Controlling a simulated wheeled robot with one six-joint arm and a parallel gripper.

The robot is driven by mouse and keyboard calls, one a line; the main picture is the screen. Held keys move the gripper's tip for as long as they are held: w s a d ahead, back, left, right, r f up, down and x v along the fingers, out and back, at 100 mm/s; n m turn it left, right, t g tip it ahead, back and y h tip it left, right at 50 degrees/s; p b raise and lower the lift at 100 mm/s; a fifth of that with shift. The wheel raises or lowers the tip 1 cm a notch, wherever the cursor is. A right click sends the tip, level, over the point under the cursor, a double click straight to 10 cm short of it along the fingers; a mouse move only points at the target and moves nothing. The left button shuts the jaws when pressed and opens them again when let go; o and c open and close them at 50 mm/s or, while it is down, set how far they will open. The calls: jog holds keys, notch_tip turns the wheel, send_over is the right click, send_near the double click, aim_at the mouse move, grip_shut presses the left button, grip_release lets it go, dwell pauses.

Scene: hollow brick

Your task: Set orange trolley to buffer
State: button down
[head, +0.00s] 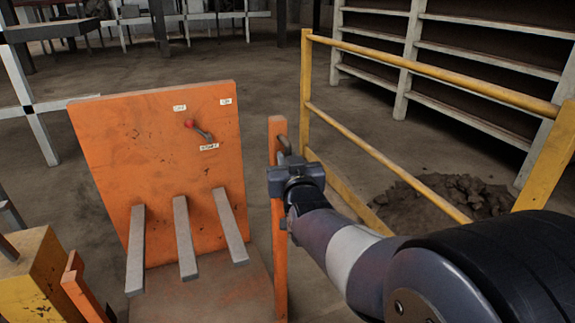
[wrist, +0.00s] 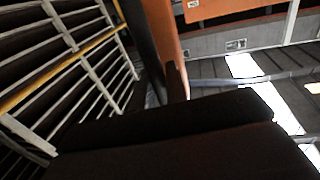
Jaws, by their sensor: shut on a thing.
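A lever with a red knob (head: 190,124) sits on the panel among small white labels, too small to read surely. An orange post (head: 278,230) stands at the panel's right, with a grey handle (head: 284,143) near its top. My gripper (head: 287,166) is shut on the grey handle beside this post; my gripper's body partly hides the grip. The wrist view shows the orange post (wrist: 166,35) beyond my dark gripper.
A yellow railing (head: 430,72) runs close on the right, with rubble (head: 455,195) on the floor behind it. White shelving (head: 465,50) stands behind. A yellow block (head: 40,275) is at the lower left. Open floor (head: 265,75) lies beyond the trolley.

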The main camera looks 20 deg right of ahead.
jog(key=shift+a, duration=0.2)
jog(key=c, duration=1.5)
grip_release()
jog(key=shift+a, duration=0.15)
